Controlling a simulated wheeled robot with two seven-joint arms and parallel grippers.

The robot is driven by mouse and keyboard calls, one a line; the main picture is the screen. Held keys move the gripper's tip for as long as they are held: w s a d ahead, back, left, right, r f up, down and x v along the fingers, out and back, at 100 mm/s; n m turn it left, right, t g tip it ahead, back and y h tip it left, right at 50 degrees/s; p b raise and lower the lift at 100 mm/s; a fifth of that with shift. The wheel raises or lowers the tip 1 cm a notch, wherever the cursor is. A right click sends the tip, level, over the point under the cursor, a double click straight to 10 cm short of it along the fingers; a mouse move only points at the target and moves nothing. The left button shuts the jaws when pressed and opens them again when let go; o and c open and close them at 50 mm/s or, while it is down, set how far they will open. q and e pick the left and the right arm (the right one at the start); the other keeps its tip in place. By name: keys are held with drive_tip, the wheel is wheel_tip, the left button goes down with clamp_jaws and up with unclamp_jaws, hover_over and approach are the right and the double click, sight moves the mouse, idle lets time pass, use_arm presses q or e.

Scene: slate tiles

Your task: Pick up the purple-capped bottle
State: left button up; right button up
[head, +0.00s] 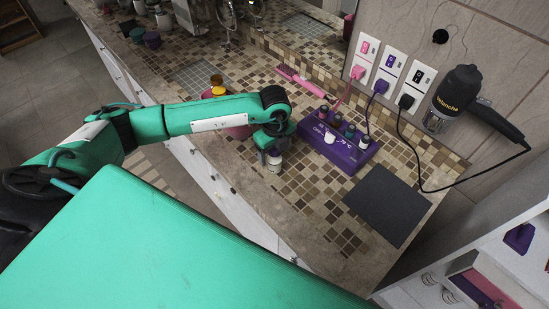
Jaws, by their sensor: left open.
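My left gripper (272,150) reaches across the counter and points down over a small pale bottle (273,165) near the counter's front edge. Its jaws are open, and the gripper hides the bottle's top, so I cannot tell the cap's colour or whether the jaws touch it. To the right, a purple holder (343,157) holds several small dark-capped bottles (336,120) and a white piece (330,138). The caps there are too small to name their colours surely. My right gripper is not in view.
A dark square mat (388,205) lies right of the holder. A pink brush (300,80) lies behind. An amber-topped container (217,80) and a pink object (239,131) are by my arm. A hair dryer (462,90) hangs on the wall, its cord (412,148) looping over the counter.

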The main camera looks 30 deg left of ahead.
use_arm(q)
drive_tip(key=shift+f, duration=0.85)
drive_tip(key=c, duration=1.2)
drive_tip(key=shift+o, duration=0.2)
drive_tip(key=shift+r, duration=0.1)
